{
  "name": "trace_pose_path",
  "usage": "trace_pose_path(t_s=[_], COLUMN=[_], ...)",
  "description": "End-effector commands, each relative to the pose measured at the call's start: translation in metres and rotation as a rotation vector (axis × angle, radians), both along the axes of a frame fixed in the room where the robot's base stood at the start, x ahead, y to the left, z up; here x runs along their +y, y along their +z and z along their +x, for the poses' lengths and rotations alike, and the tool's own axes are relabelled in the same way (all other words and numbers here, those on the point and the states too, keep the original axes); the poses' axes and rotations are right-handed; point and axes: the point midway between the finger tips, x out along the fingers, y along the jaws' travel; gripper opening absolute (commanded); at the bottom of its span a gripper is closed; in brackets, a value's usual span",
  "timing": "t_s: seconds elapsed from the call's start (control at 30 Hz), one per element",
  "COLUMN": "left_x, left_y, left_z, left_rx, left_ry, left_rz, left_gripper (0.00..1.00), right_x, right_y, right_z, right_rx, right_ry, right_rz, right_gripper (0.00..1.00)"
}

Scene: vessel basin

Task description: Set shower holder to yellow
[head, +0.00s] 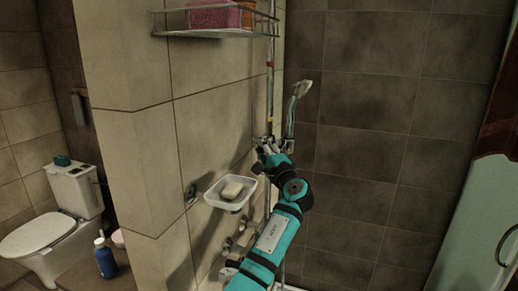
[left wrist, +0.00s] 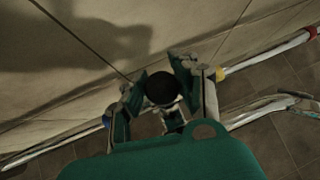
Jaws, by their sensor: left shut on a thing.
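The shower rail (head: 270,85) runs upright along the tiled wall, with a red band above and a yellow mark (head: 270,119) lower down. My left gripper (head: 268,146) is at the rail just below the yellow mark, shut on the shower holder, which its fingers mostly hide. In the left wrist view a dark round knob (left wrist: 160,88) sits between the fingers. The yellow mark (left wrist: 221,74) shows just beside the right finger, with a red band farther up and a blue mark (left wrist: 106,121) on the other side. The shower head (head: 301,88) stands upright right of the rail. My right gripper is not in view.
A soap dish (head: 213,198) with soap juts from the wall left of my arm. Shower taps (head: 228,245) are below it. A wire shelf (head: 205,33) hangs above. A toilet (head: 45,235) and blue bottle (head: 106,259) are left; a glass door (head: 470,225) is right.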

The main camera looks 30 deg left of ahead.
Motion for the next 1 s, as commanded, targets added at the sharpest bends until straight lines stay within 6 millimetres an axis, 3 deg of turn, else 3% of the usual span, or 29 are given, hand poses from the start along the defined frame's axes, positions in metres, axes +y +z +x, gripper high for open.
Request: trace_pose_path(t_s=[0.03, 0.2, 0.67, 0.7, 0.87, 1.0], left_x=[-0.001, -0.001, -0.001, -0.001, -0.001, -0.001], left_y=[0.021, 0.045, 0.052, 0.052, 0.051, 0.049], left_z=[-0.001, -0.001, -0.001, -0.001, -0.001, 0.000], left_rx=[-0.019, -0.020, -0.016, -0.015, -0.013, -0.011], left_ry=[-0.003, -0.004, -0.005, -0.005, -0.004, -0.003], left_rz=[0.010, 0.010, 0.010, 0.009, 0.008, 0.007], left_gripper=[0.00, 0.00, 0.00, 0.33, 0.53, 0.53], right_x=[0.000, 0.000, 0.000, 0.000, 0.001, 0.001], right_y=[0.004, 0.010, 0.011, 0.011, 0.011, 0.011], right_z=[-0.001, -0.001, -0.001, -0.001, -0.001, -0.001], right_rx=[0.001, 0.002, 0.002, 0.002, 0.002, 0.002], right_ry=[0.000, 0.000, 0.000, -0.001, -0.001, -0.001], right_rz=[0.000, 0.000, 0.000, 0.000, 0.001, 0.001], right_gripper=[0.40, 0.40, 0.40, 0.40, 0.40, 0.40])
